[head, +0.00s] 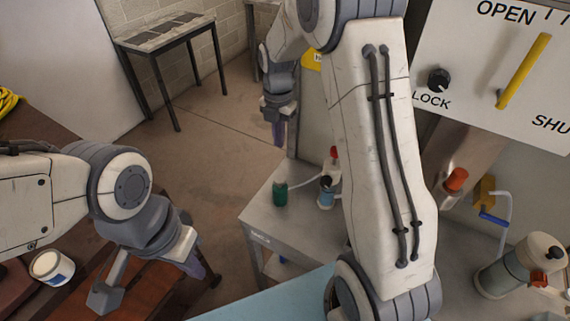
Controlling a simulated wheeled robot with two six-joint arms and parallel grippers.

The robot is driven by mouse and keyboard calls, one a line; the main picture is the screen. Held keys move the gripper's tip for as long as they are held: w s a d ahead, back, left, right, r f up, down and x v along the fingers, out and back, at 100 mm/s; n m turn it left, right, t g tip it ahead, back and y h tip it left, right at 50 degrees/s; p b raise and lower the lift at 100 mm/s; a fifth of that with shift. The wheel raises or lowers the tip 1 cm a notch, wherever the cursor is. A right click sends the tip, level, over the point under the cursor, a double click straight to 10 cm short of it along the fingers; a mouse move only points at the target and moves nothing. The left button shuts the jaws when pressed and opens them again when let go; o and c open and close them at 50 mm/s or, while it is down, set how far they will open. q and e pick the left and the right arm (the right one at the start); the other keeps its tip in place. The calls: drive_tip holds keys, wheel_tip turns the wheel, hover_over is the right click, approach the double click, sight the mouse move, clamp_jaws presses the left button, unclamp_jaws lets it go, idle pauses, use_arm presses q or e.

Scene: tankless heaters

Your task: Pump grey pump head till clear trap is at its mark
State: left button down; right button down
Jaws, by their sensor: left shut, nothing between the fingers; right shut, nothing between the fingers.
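I cannot make out for certain a grey pump head or a clear trap. On the grey bench (300,228) stand a small green container (280,192), a small blue-and-grey vessel with a dark top (326,196) and a red-topped bottle (333,160). A pale tube runs near the green container. A grey canister with a cream top (505,272) stands at the lower right. My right gripper (278,140) is shut and empty, above and behind the green container. My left gripper (207,279) is shut and empty at the lower left, apart from the bench.
My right arm hides the bench's middle. A panel (490,60) with a yellow lever (524,72) and black knob (438,79) is at upper right. An orange knob (456,180) and blue-handled valve (493,218) sit below. A white tin (51,266) is lower left.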

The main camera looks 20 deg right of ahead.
sight(279, 178)
use_arm(q)
drive_tip(key=shift+r+p, duration=0.3)
drive_tip(key=shift+r, duration=0.45)
use_arm(e)
drive_tip(key=shift+r, duration=0.2)
